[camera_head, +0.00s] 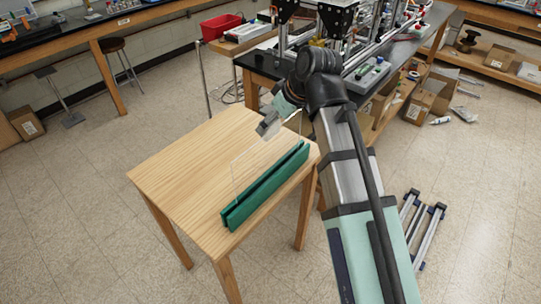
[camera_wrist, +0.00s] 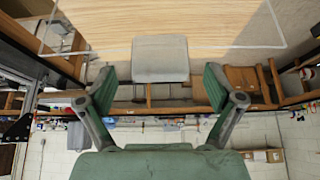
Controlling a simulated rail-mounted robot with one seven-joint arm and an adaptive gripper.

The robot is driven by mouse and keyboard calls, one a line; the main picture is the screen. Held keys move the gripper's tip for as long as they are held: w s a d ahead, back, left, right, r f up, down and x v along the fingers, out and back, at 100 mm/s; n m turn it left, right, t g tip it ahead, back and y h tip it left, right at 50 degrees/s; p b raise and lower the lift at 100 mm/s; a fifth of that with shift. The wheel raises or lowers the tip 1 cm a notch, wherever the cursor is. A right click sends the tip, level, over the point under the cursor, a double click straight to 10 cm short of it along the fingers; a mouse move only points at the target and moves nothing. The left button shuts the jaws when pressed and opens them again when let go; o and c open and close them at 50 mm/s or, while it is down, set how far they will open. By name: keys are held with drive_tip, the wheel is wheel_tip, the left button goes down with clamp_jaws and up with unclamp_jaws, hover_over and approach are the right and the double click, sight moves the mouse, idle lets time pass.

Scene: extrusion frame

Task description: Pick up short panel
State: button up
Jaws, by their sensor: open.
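The short panel is a clear sheet (camera_head: 258,163) standing on edge in a green slotted holder (camera_head: 265,187) on the wooden table. A grey block (camera_head: 268,125) sits at the panel's top edge. In the wrist view the panel's clear outline (camera_wrist: 240,46) spans the upper picture, and the grey block (camera_wrist: 160,58) is centred. My gripper (camera_wrist: 160,77) is open, with one green-padded finger on each side of the block and a visible gap on both sides. In the head view my wrist and arm hide most of the gripper.
The table's left part (camera_head: 185,170) is bare. A black-topped bench (camera_head: 275,65) with metal extrusion framing stands behind it. A red bin (camera_head: 220,27) is at the back. Cardboard boxes (camera_head: 420,104) and metal profiles (camera_head: 427,230) are to the right. The floor at left is open.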

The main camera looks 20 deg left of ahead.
drive_tip(key=shift+x, duration=1.1)
drive_tip(key=c, duration=1.6)
clamp_jaws()
drive_tip(key=shift+r, duration=0.15)
